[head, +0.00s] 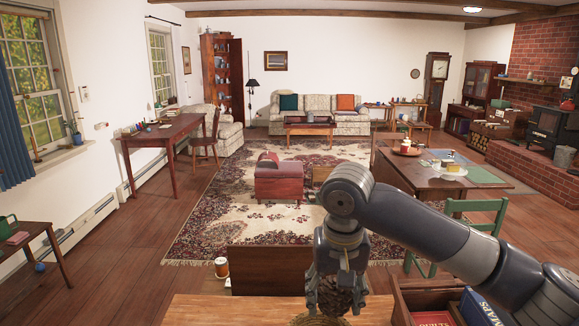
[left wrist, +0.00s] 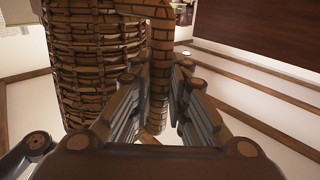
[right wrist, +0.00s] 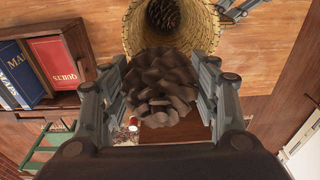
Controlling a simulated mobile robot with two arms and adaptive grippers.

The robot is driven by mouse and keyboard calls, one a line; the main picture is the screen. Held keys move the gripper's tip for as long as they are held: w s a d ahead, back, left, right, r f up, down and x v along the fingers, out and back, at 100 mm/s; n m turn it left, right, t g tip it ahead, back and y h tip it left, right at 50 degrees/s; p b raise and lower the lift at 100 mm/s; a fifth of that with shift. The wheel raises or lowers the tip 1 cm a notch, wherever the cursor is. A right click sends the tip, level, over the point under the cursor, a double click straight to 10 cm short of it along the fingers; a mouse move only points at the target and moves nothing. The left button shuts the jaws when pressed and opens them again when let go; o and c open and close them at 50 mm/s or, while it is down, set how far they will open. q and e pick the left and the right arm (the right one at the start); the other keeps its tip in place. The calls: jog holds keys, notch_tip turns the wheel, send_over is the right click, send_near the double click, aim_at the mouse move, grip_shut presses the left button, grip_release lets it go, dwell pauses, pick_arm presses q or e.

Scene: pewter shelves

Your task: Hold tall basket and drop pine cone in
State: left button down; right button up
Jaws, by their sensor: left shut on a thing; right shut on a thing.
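The tall basket (left wrist: 95,50) is woven wicker and shows in the left wrist view. My left gripper (left wrist: 156,72) is shut on its curved handle (left wrist: 160,45). In the right wrist view the basket's round rim (right wrist: 132,32) and open mouth show, with one pine cone (right wrist: 163,13) inside. My right gripper (right wrist: 160,62) is shut on a second, dark brown pine cone (right wrist: 160,88), in front of the mouth in that view. In the head view my right gripper (head: 337,285) points down with the pine cone (head: 335,300) above the basket rim (head: 320,321), which is mostly cut off.
A wooden surface (head: 210,308) lies under the basket area. A wooden box or shelf with red and blue books (head: 478,306) stands to the right. A white and brown jar-like item (head: 221,267) is at left. A green chair (head: 474,207) and table stand beyond.

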jog(key=shift+f, duration=2.95)
jog(key=o, duration=1)
jog(key=shift+c, duration=0.2)
jog(key=r, duration=0.4)
jog(key=s+r, duration=0.1)
jog(key=r, duration=0.7)
jog(key=shift+s, duration=0.2)
